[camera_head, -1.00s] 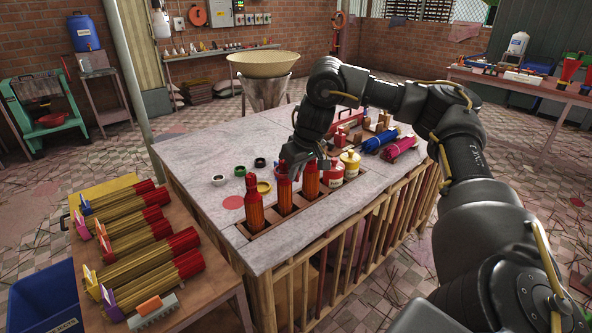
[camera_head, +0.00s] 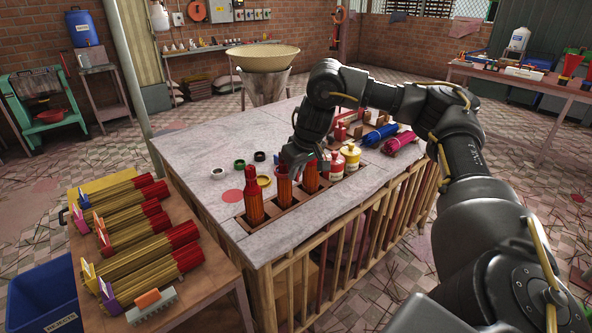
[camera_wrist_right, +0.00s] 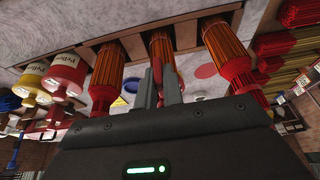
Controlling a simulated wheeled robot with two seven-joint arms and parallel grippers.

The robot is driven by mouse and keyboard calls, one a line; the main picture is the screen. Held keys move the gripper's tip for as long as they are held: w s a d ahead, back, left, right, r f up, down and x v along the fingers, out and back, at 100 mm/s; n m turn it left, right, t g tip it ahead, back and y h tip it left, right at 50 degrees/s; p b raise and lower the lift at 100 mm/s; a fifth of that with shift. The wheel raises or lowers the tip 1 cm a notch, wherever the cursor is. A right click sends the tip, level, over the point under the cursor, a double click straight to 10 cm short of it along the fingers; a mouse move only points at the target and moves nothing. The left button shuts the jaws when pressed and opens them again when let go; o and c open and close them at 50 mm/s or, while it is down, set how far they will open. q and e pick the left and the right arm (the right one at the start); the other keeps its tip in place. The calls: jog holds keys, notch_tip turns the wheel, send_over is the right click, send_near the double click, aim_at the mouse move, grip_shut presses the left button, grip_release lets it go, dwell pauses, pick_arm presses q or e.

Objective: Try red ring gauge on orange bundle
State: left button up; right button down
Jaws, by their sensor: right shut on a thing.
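Three orange bundles with red tops stand upright in a wooden rack on the table: a left one (camera_head: 255,209), a middle one (camera_head: 283,191) and a right one (camera_head: 311,177). My right gripper (camera_head: 290,166) is at the top of the middle bundle. In the right wrist view its fingers (camera_wrist_right: 161,82) are close together in front of the middle bundle (camera_wrist_right: 160,46). It is shut on the red ring gauge, which is mostly hidden and blends with the bundle's red top. I cannot tell whether the ring is around the bundle. My left gripper is not in view.
Red (camera_head: 337,166) and yellow (camera_head: 351,158) bottles stand right of the bundles. A side table (camera_head: 200,294) holds stick bundles.

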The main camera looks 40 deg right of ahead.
aim_at(297, 181)
jog(key=shift+f+b, duration=0.8)
jog(key=shift+f, duration=0.8)
jog(key=shift+f, duration=0.15)
